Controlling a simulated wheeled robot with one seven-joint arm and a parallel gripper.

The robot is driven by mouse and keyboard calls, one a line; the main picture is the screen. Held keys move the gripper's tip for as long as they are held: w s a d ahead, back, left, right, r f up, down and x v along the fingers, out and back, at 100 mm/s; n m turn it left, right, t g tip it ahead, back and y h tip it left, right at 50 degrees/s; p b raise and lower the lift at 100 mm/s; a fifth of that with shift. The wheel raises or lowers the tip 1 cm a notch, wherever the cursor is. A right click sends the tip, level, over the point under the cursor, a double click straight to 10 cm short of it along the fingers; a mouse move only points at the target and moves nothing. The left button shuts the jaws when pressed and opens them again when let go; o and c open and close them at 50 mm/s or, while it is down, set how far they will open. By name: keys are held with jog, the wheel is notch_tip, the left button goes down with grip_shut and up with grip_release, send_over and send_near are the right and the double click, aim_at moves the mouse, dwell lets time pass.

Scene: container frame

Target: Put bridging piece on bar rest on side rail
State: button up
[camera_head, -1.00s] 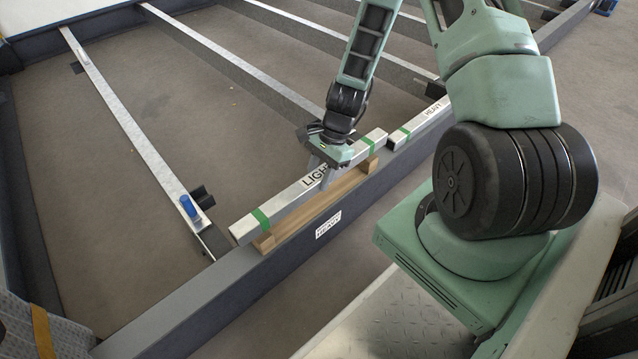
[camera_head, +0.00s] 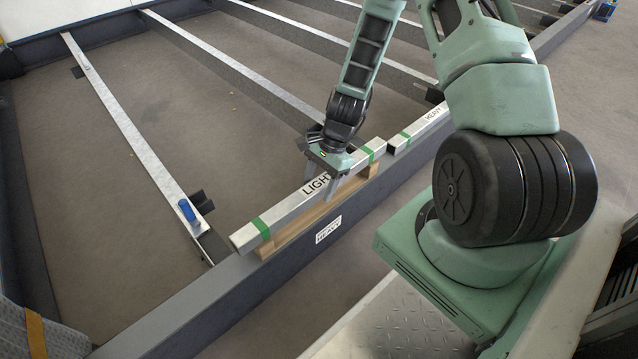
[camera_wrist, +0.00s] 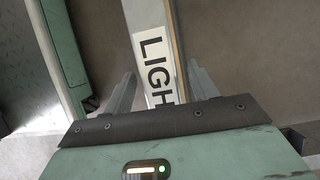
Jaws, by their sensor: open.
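The bridging piece, a pale metal bar (camera_head: 285,212) marked LIGHT with green bands near its ends, lies along a wooden bar rest (camera_head: 302,228) on the grey side rail (camera_head: 220,288). My gripper (camera_head: 319,188) is over the bar's middle, with one finger on each side of it. In the wrist view the bar (camera_wrist: 146,14) runs between the two spread fingers (camera_wrist: 161,82), with gaps on both sides. The gripper is open and holds nothing. The bar hides much of the rest's top, so exact contact there is hard to see.
A second bar (camera_head: 420,128), marked HEAVY, lies farther along the rail, close to the first bar's far end. Metal crossbars (camera_head: 130,130) span the frame at left and behind. A blue part (camera_head: 187,211) stands on the nearest crossbar. Floor between crossbars is clear.

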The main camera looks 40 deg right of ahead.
jog(key=p+v, duration=0.7)
jog(key=v, duration=0.5)
jog(key=a+r+n, duration=0.6)
jog(key=a+r, duration=0.2)
jog(key=a, duration=0.2)
jog(key=s+a+r+n+h, duration=0.4)
jog(key=s+a+r+n, duration=1)
jog(key=s+a+n, duration=0.3)
jog(key=shift+s+r+n, duration=0.3)
jog(key=shift+s+n, duration=0.2)
jog(key=shift+n, duration=0.6)
jog(key=shift+a, duration=0.1)
